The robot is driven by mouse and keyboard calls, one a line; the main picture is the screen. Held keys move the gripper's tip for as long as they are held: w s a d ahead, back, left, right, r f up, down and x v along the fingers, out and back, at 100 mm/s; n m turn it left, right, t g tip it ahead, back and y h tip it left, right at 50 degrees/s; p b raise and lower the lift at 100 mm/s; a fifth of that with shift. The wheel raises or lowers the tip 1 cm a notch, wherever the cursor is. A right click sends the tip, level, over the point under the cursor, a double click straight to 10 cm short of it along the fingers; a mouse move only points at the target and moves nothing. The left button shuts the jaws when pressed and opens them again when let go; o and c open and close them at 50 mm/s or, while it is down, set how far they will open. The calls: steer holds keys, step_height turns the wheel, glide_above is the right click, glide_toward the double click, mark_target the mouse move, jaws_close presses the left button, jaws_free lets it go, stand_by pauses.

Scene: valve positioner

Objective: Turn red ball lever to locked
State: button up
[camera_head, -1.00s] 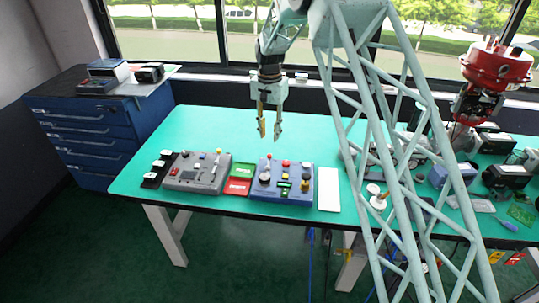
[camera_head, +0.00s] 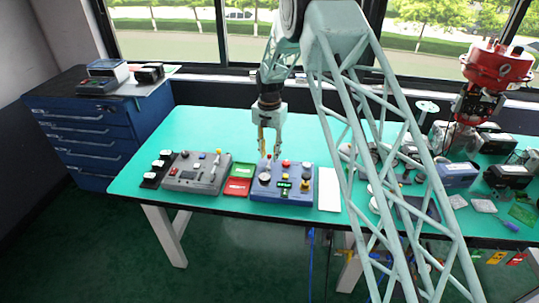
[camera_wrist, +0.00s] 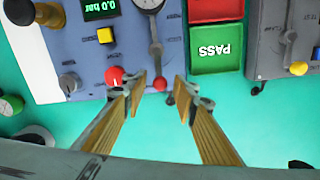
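The blue panel (camera_head: 258,190) sits on the green table, and it also shows in the wrist view (camera_wrist: 62,48). In the wrist view a thin metal lever (camera_wrist: 155,50) ends in a small red ball (camera_wrist: 160,84) near the panel's edge. A larger red knob (camera_wrist: 114,76) is beside it on the left. My gripper (camera_wrist: 161,86) is open, and the small red ball appears in the gap between its fingertips. Contact cannot be told. In the head view my gripper (camera_head: 269,154) points down at the panel's back edge. I cannot read a locked mark.
The panel also carries a yellow button (camera_wrist: 105,36), a display (camera_wrist: 100,8) and a white dial (camera_wrist: 148,4). Green (camera_head: 243,169) and red (camera_head: 237,187) plates and a grey panel (camera_head: 188,185) lie to the left. A white sheet (camera_head: 329,190) lies right.

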steer(key=shift+f, duration=0.1)
steer(key=c, duration=0.8)
steer(key=shift+c, duration=0.2)
steer(key=shift+a+n, duration=0.15)
steer(key=shift+n, duration=0.15)
steer(key=shift+a+n, duration=0.45)
steer(key=shift+n, duration=0.65)
steer(key=n, duration=0.1)
steer(key=a+n, duration=0.1)
steer(key=n, duration=0.1)
steer(key=shift+s+a, duration=0.15)
steer(key=shift+s, duration=0.1)
steer(key=n, duration=0.2)
steer(key=s+a+n, duration=0.1)
steer(key=n, duration=0.1)
steer(key=shift+a+p, duration=0.2)
steer(key=shift+p, duration=0.1)
steer(key=shift+s+a+n, duration=0.25)
steer(key=shift+s+n, duration=0.1)
steer(key=shift+n, duration=0.7)
steer(key=shift+s+a+n, duration=0.2)
steer(key=shift+s+n, duration=0.1)
steer(key=shift+n, duration=0.75)
